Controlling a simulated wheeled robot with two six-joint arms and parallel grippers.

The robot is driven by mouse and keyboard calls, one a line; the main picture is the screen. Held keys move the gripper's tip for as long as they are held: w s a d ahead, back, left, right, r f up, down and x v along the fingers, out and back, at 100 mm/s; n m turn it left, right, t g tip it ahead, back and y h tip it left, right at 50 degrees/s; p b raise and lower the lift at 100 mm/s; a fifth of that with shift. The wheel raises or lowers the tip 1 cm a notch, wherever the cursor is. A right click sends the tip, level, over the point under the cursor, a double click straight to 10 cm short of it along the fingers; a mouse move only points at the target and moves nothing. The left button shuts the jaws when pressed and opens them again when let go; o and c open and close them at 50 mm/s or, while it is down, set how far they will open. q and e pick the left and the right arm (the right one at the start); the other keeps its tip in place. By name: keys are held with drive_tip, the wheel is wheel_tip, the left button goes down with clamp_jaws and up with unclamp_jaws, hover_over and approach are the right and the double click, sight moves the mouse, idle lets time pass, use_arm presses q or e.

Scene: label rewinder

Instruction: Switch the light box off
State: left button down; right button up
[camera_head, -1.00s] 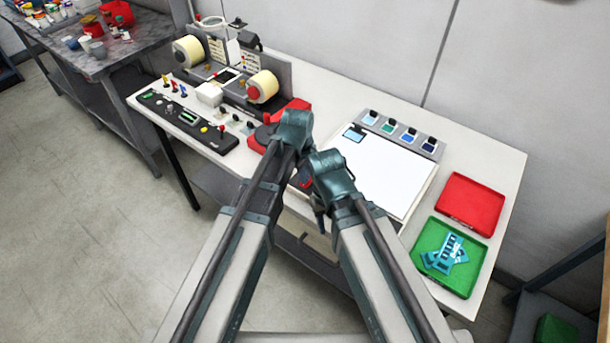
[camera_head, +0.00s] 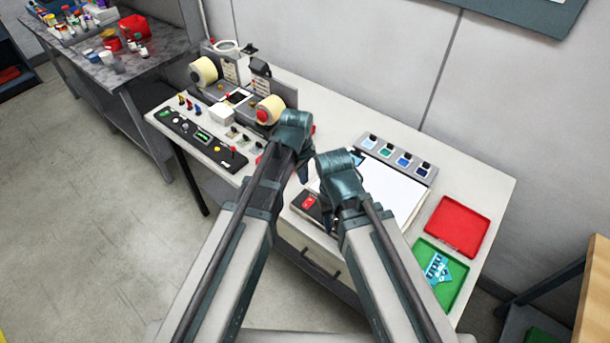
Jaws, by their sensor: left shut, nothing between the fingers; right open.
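The light box shows as a white panel (camera_head: 400,196) on the bench, partly hidden by my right wrist. My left gripper (camera_head: 303,174) is shut and empty, pointing down just behind and above the switch in the picture; contact is not clear. My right gripper (camera_head: 328,219) is open, beside the switch on its right, with its fingers partly hidden by its own wrist.
A strip of coloured swatches (camera_head: 398,158) lies along the panel's back edge. A red tray (camera_head: 457,226) and a green tray (camera_head: 455,296) with blue labels stand at the right. The rewinder (camera_head: 236,95) and its control panel (camera_head: 205,140) stand at the left.

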sight(311, 201)
use_arm(q)
drive_tip(key=shift+s+r+p, duration=0.1)
drive_tip(key=shift+r+p, duration=0.2)
drive_tip(key=shift+r, duration=0.45)
use_arm(e)
drive_tip(key=shift+r, duration=0.7)
use_arm(q)
drive_tip(key=shift+w+d, duration=0.5)
drive_tip(key=shift+w, duration=0.05)
drive_tip(key=f+b, duration=0.4)
drive_tip(key=w+f+b, duration=0.1)
drive_tip(key=f+b, duration=0.4)
drive_tip(key=d+f+b, duration=0.1)
drive_tip(key=f+b, duration=0.4)
drive_tip(key=shift+w, duration=0.15)
use_arm(e)
wheel_tip(311, 201, down, 14)
